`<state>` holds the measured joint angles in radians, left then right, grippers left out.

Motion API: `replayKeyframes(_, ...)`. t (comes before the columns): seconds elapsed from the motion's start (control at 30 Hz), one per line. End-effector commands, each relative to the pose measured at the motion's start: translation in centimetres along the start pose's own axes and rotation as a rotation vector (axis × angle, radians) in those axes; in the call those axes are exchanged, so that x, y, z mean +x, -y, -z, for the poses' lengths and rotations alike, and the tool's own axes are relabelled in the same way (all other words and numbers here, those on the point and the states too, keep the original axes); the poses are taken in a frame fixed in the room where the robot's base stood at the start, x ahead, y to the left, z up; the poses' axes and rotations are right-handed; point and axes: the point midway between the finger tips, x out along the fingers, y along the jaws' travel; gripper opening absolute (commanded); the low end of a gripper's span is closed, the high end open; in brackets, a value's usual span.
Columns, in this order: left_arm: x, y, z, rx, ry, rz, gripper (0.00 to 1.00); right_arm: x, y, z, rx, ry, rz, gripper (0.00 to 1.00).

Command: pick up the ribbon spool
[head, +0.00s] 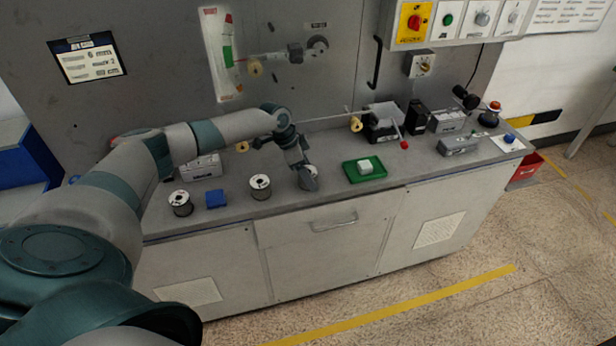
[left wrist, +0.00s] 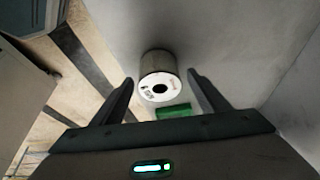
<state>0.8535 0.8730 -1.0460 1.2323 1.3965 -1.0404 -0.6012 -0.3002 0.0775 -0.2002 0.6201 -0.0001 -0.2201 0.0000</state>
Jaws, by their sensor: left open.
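A spool with a white, dark-holed end face and a grey wound body shows in the left wrist view (left wrist: 160,87). It lies between the two fingers of my left gripper (left wrist: 160,78), which is open, with space seen on both sides. In the head view my left gripper (head: 306,178) points down at the worktop and hides most of this spool. Two similar spools stand upright to its left, one near (head: 260,187) and one farther left (head: 180,203). No label tells me which is the ribbon one. My right gripper is not in view.
A small blue block (head: 216,198) sits between the two left spools. Grey boxes and a rod stand behind. The worktop's front edge is close.

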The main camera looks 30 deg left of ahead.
Motion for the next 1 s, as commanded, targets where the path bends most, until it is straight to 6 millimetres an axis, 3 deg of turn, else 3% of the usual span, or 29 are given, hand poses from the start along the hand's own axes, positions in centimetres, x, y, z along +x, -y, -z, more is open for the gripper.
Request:
replayKeyframes(0.3, -0.03, 0.01, -0.01, 0.0, 0.0, 0.0, 0.69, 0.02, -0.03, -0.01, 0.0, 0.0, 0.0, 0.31)
replayKeyframes(0.5, -0.04, 0.02, -0.01, 0.0, 0.0, 0.0, 0.21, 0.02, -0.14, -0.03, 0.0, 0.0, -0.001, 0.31)
replayKeyframes(0.57, -0.14, 0.07, 0.09, 0.0, -0.002, 0.001, 0.1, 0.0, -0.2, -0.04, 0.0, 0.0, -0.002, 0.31)
replayKeyframes(1.0, -0.82, 0.13, 0.4, 0.0, -0.004, 0.003, 0.1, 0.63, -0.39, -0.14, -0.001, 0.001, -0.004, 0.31)
